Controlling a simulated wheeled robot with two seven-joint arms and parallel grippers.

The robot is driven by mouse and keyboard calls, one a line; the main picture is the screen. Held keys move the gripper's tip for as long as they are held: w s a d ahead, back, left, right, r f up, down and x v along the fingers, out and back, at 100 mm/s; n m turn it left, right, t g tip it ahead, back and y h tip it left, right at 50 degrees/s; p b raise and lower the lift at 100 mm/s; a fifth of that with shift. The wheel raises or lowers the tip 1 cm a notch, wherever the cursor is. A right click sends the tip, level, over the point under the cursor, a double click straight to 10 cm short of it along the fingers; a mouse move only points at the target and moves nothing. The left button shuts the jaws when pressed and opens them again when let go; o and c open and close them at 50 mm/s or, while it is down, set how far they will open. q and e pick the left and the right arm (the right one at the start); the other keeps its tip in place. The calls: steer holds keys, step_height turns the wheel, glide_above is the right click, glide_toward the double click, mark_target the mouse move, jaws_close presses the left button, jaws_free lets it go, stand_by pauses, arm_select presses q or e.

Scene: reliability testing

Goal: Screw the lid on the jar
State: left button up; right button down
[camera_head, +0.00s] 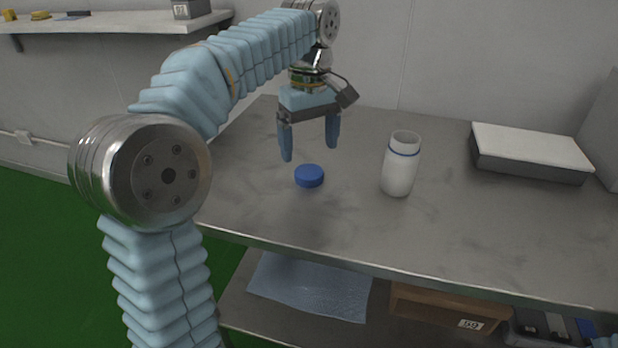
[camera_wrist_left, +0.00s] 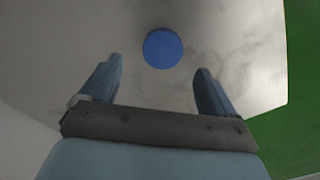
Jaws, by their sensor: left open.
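A round blue lid (camera_head: 309,176) lies flat on the grey metal table (camera_head: 270,222). A white jar (camera_head: 398,170) with a blue ring below its open mouth stands upright to the right of the lid. My left gripper (camera_head: 309,150) is open and empty, pointing down, above and slightly behind the lid. In the left wrist view the lid (camera_wrist_left: 163,48) shows beyond the fingertips, roughly midway between the fingers of my left gripper (camera_wrist_left: 158,72). The jar is not in the left wrist view. My right gripper is not in view.
A white-topped box (camera_head: 530,148) stands at the back right of the table. A wall shelf (camera_head: 110,22) is at the upper left. The table around the lid and jar is clear.

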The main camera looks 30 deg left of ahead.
mark_target(309, 171)
arm_select(q)
steer(key=shift+f, duration=0.15)
steer(key=f, duration=0.1)
steer(key=f+b, duration=0.1)
steer(key=f, duration=0.3)
steer(key=shift+s+d+f, duration=0.1)
steer(key=shift+s, duration=0.15)
steer(key=shift+c, duration=0.4)
steer(key=c, duration=1)
